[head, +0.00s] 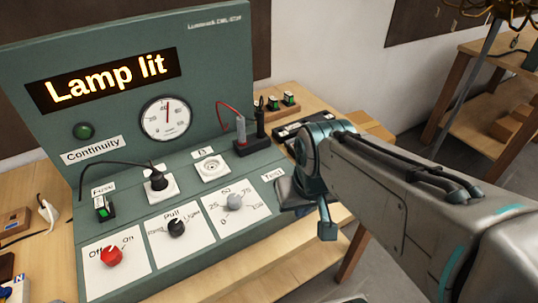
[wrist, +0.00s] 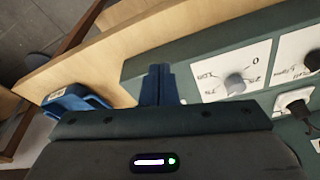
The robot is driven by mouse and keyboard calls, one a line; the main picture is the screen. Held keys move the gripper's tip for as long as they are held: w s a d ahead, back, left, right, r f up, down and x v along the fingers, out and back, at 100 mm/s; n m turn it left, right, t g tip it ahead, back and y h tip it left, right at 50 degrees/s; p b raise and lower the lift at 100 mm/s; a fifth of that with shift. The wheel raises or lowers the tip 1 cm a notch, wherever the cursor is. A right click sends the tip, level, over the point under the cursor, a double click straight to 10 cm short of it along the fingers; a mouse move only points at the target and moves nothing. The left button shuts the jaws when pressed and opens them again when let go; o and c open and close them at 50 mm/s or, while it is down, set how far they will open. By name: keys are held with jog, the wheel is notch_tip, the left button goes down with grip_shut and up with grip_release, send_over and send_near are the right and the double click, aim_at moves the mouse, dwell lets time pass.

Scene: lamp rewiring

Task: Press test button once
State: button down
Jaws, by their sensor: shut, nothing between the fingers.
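The green test panel (head: 191,212) has a "Test" label (head: 272,175) at its right end. The test button itself does not show; my gripper and arm cover the area below the label. My gripper (head: 287,195) is over the right end of the panel in the head view. In the wrist view its fingers (wrist: 160,72) are together and empty, over the bare green strip beside the white card with a grey knob (wrist: 236,83). I cannot tell whether the fingertips touch anything. The display (head: 105,80) reads "Lamp lit".
The panel also carries a red knob (head: 111,257), a black knob (head: 176,227), a dial gauge (head: 166,118) and a plugged black cord (head: 157,180). A black block with leads (head: 252,145) stands behind. A blue object (wrist: 75,101) is left of my fingers in the wrist view.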

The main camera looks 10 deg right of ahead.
jog(key=w+r+n+h+p, duration=0.3)
jog(key=w+n+h, duration=0.1)
jog(key=w+n, duration=0.2)
jog(key=w+a+r+n+h+p, duration=0.1)
jog(key=w+r+n+h+p, duration=0.2)
jog(key=w+n, duration=0.4)
jog(key=shift+w+a+n+t+h, duration=0.3)
jog(key=shift+n+t+h, duration=0.15)
jog(key=shift+h, duration=0.25)
jog(key=shift+f, duration=0.15)
notch_tip(320, 180, down, 9)
jog(key=b, duration=0.7)
dwell(0.9)
jog(key=shift+f+b, duration=0.25)
jog(key=shift+b, duration=0.2)
